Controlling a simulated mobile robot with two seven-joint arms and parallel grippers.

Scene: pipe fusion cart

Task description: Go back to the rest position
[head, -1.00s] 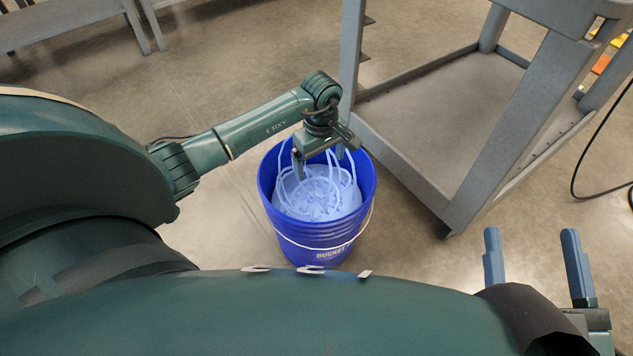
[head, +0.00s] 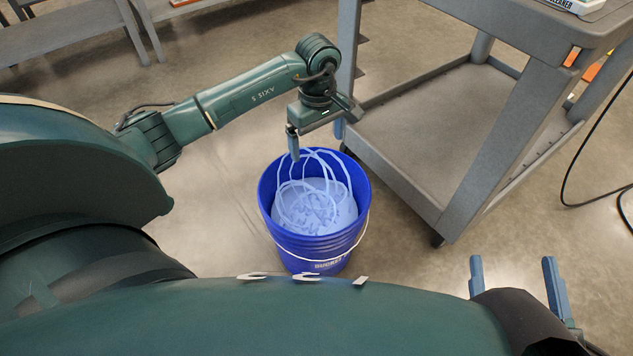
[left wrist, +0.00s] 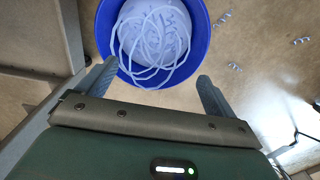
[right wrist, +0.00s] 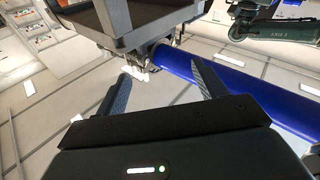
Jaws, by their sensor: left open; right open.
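My left gripper (head: 316,142) is open and empty, just above the far rim of a blue bucket. The left wrist view shows its two fingers (left wrist: 155,85) spread, with the bucket (left wrist: 205,40) beyond them. The blue bucket (head: 312,250) stands upright on the floor and holds pale curled shavings (head: 318,205), some looping up near the rim. My right gripper (head: 515,285) is open and empty at the lower right. The right wrist view shows its fingers (right wrist: 160,80) apart, with nothing between them.
A grey cart (head: 425,190) stands right of the bucket, its frame close to my left gripper. Grey benches (head: 60,45) are at the back left. A black cable (head: 580,165) lies at the right. In the right wrist view a blue pipe (right wrist: 240,90) runs beyond the fingers.

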